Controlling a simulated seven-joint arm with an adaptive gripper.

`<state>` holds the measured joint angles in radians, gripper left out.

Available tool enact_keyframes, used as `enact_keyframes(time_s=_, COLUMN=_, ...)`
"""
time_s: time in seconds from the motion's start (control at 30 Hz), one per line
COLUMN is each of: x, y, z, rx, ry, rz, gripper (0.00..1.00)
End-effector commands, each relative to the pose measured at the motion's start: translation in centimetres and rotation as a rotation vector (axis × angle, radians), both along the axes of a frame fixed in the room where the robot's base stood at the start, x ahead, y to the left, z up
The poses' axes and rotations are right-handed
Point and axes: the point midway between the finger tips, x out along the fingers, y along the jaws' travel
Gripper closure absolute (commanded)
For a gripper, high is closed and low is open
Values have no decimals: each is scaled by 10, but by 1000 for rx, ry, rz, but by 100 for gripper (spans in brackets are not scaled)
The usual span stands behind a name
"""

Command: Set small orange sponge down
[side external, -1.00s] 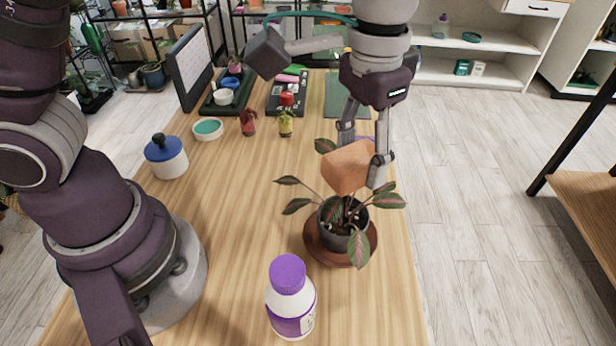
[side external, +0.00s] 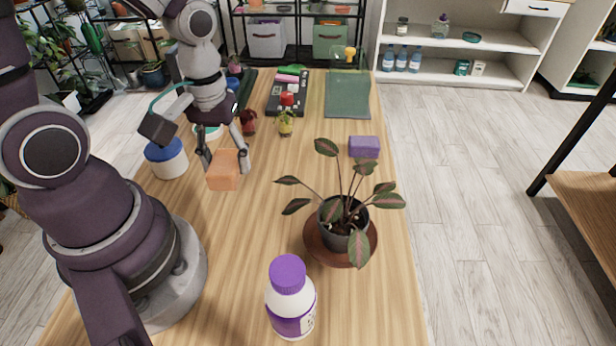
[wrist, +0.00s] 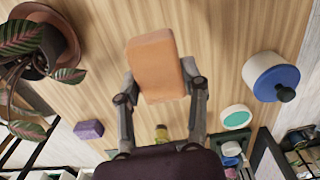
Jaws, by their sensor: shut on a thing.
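The small orange sponge (side external: 223,170) is a block held between the fingers of my gripper (side external: 226,160), on the left half of the table in the side view. In the wrist view the sponge (wrist: 156,64) sits between both fingertips of my gripper (wrist: 160,84), with wood beyond it. My gripper is shut on it. The sponge appears to be above the tabletop, but its exact height is hard to tell.
A blue-lidded white jar (side external: 166,160) and a teal-topped round dish (side external: 207,132) are close by. A potted plant (side external: 343,222) on a brown saucer (side external: 313,246), a purple block (side external: 364,147) and a purple-capped bottle (side external: 291,297) stand farther right. Bare wood (side external: 230,240) lies in front.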

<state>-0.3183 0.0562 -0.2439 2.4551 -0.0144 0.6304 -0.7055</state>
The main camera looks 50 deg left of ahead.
Motion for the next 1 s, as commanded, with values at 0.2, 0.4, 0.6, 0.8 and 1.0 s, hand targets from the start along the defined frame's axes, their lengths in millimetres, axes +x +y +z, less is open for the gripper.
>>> enact_keyframes(time_s=0.2, x=-1, y=0, z=-32, rx=-1, ry=6, rz=-2, gripper=82)
enact_keyframes(time_s=0.4, x=28, y=2, z=-41, rx=-1, ry=-1, rz=-3, gripper=82)
enact_keyframes(time_s=0.6, x=85, y=6, z=-46, rx=-1, ry=1, rz=-2, gripper=82)
enact_keyframes(time_s=0.8, x=131, y=10, z=-51, rx=0, ry=1, rz=-4, gripper=82)
enact_keyframes(time_s=1.0, x=154, y=12, z=-52, rx=1, ry=1, rz=-3, gripper=82)
